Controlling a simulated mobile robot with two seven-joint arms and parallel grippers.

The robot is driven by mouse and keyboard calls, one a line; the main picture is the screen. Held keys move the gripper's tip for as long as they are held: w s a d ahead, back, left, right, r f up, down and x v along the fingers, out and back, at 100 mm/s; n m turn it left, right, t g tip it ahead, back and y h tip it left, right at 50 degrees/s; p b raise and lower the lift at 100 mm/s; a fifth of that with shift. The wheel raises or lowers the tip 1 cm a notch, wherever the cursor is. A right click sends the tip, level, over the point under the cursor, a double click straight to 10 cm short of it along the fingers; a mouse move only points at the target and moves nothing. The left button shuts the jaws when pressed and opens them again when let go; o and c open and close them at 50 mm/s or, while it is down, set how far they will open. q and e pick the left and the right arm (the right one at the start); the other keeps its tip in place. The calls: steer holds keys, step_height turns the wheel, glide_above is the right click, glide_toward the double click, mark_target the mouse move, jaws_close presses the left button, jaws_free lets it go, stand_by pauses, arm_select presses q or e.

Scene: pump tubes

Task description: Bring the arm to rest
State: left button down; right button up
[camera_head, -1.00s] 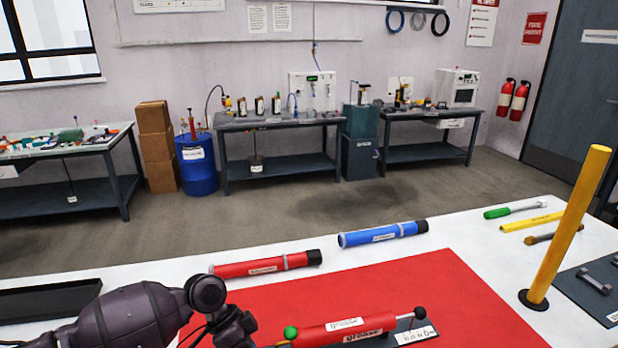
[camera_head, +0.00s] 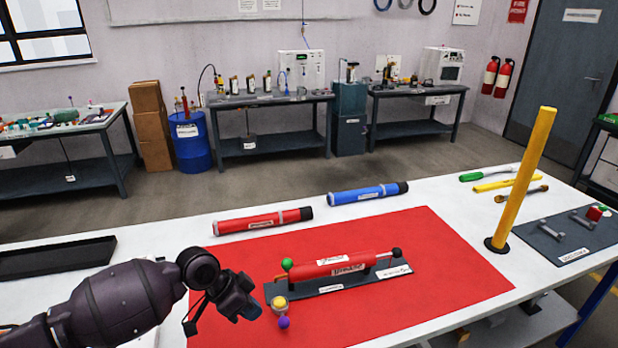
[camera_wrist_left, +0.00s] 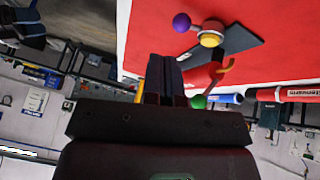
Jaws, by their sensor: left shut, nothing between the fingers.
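My left arm comes in from the lower left in the head view. Its gripper (camera_head: 247,309) is beside the left end of the red pump tube (camera_head: 335,266), apart from it as far as I can tell. The wrist view shows its two fingers (camera_wrist_left: 165,76) shut together with nothing between them. The red tube lies on a dark plate (camera_head: 335,283) on the red mat (camera_head: 450,275). A green ball, a yellow cap and a purple ball (camera_head: 284,323) are at its left end; the purple ball also shows in the wrist view (camera_wrist_left: 181,22). My right gripper is not seen.
Another red tube (camera_head: 262,221) and a blue tube (camera_head: 367,194) lie behind the mat on the white table. A yellow post (camera_head: 524,180) stands at the right beside a dark tool mat (camera_head: 571,246). A black tray (camera_head: 57,258) lies at the left. White table shows between them.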

arm_select(q)
steer(key=w+d+r+n+t+h, duration=0.25)
steer(key=w+r+t, duration=0.2)
steer(key=t, duration=0.35)
steer(key=s+a+f+n+t+y, duration=0.5)
steer(key=s+a+t, duration=0.1)
steer(key=s+a, duration=0.5)
steer(key=s+a+f+n+g+y, duration=0.1)
steer(key=s+a+f+n+y, duration=0.1)
steer(key=s+f, duration=0.3)
steer(key=s+a+f+n+g+y, duration=0.2)
steer(key=s+a+f, duration=0.2)
steer(key=s, duration=0.7)
steer(key=shift+a+f, duration=0.4)
steer(key=shift+f, duration=0.3)
